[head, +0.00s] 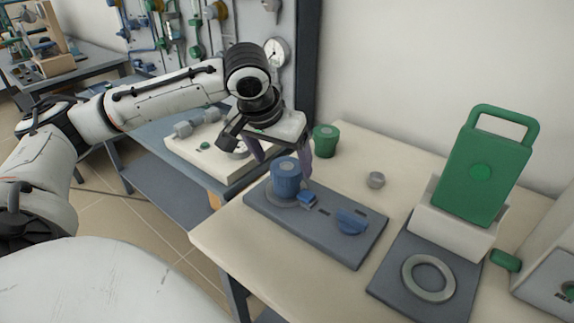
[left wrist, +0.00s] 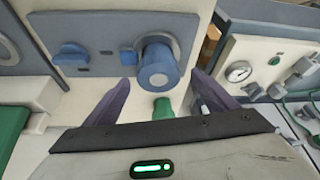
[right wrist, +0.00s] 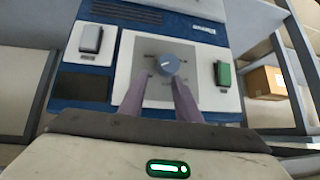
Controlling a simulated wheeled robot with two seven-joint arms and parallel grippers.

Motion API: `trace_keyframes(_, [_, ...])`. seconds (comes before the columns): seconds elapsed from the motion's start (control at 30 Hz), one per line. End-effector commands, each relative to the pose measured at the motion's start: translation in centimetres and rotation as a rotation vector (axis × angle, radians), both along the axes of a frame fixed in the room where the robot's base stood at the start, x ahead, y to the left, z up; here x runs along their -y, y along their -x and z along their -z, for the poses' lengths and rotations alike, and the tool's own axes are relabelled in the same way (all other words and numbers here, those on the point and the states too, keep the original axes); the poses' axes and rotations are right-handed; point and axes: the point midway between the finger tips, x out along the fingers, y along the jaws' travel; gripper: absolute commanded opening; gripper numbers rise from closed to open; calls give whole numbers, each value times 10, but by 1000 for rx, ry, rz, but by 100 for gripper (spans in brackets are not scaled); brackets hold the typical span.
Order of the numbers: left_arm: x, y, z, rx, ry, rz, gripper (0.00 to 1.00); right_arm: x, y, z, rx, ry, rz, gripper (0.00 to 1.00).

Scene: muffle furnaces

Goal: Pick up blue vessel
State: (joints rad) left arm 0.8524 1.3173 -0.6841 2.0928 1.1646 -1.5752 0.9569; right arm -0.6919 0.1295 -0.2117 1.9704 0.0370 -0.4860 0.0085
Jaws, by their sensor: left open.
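The blue vessel (head: 286,178) is a short cylinder with a lighter round top. It stands upright on the ring of a grey-blue plate (head: 345,247) near the table's left end. My left gripper (head: 284,168) is open above it, with purple fingers on either side of its upper part. In the left wrist view the vessel (left wrist: 158,70) shows ahead, between the open fingers. I cannot tell whether a finger touches it. My right gripper (right wrist: 160,82) is open and empty, in front of a blue and white panel with a round knob (right wrist: 168,65).
A green vessel (head: 326,140) stands just behind the plate, and a small grey cylinder (head: 376,180) sits to its right. A blue half-round piece (head: 351,221) is on the plate. A green slab with a handle (head: 483,170) stands in a white holder farther right.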

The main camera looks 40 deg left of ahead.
Motion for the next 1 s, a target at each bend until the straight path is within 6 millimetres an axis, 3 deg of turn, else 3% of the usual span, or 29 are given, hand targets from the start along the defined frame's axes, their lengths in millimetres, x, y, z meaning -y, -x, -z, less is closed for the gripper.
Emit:
trace_keyframes(0.2, [-2, -14, 30, -3, 2, 0, 79, 0, -3, 3, 5, 1, -2, 30])
trace_keyframes(0.53, [-3, -17, 35, 0, 0, 1, 77, 0, -6, 0, 12, 2, -2, 30])
trace_keyframes(0.87, [-3, -17, 34, 0, 0, 1, 22, -1, -6, 0, 11, 0, -1, 30])
trace_keyframes(1.0, [-3, -18, 32, 6, 0, 1, 21, 0, -6, 0, 11, 0, -1, 30])
